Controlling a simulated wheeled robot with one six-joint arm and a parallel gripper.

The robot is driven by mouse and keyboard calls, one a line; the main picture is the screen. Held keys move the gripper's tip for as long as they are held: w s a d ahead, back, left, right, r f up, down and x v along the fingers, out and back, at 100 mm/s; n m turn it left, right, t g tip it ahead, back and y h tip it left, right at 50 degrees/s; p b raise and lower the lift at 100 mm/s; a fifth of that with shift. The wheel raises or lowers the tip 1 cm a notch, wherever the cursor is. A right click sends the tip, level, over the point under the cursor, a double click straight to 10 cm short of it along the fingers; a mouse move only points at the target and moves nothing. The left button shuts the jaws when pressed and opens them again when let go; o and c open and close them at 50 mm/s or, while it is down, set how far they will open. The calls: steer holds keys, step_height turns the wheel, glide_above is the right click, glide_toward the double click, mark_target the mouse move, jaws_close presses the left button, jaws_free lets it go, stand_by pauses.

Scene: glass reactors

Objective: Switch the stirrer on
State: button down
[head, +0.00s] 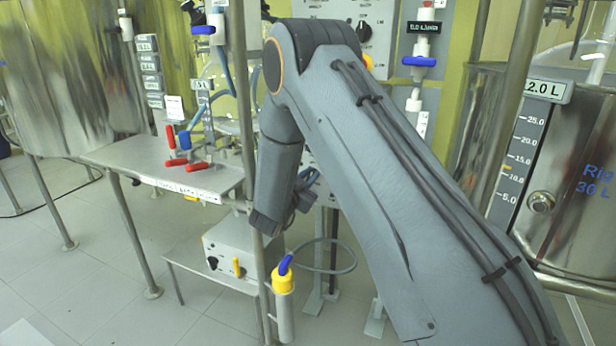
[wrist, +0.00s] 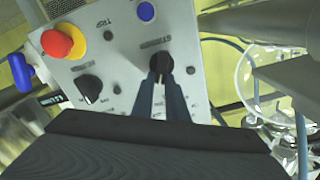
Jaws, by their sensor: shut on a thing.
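A pale control panel (wrist: 118,85) fills the middle of the wrist view, upside down. Its black stirrer knob (wrist: 160,61) has inverted lettering above it that seems to read "STIRRER". My gripper (wrist: 160,82) has its two dark fingers shut on this knob, one on each side. In the head view the panel (head: 352,12) shows only in part behind my arm. My gripper and the stirrer knob are hidden there.
A second black knob (wrist: 89,87) and a red stop button on a yellow base (wrist: 57,44) sit beside the stirrer knob. Glassware (wrist: 255,75) and tubing stand close on the right in the wrist view. A steel vessel (head: 550,215) stands right in the head view.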

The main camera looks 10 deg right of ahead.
steer(key=shift+s+d+f+m+b, duration=0.15)
steer(key=shift+m+b, duration=0.15)
steer(key=shift+m, duration=0.85)
steer(key=shift+d+f+m+b, duration=0.1)
steer(key=shift+m+b, duration=0.15)
steer(key=shift+m, duration=0.95)
steer(key=shift+s+d+f+m+b, duration=0.15)
steer(key=shift+m+b, duration=0.15)
steer(key=shift+m, duration=0.85)
steer(key=shift+a, duration=0.1)
steer(key=c, duration=1.7)
jaws_free()
steer(key=shift+c, duration=0.2)
steer(key=v, duration=0.7)
steer(key=shift+s+a, duration=0.2)
steer(key=shift+s, duration=0.05)
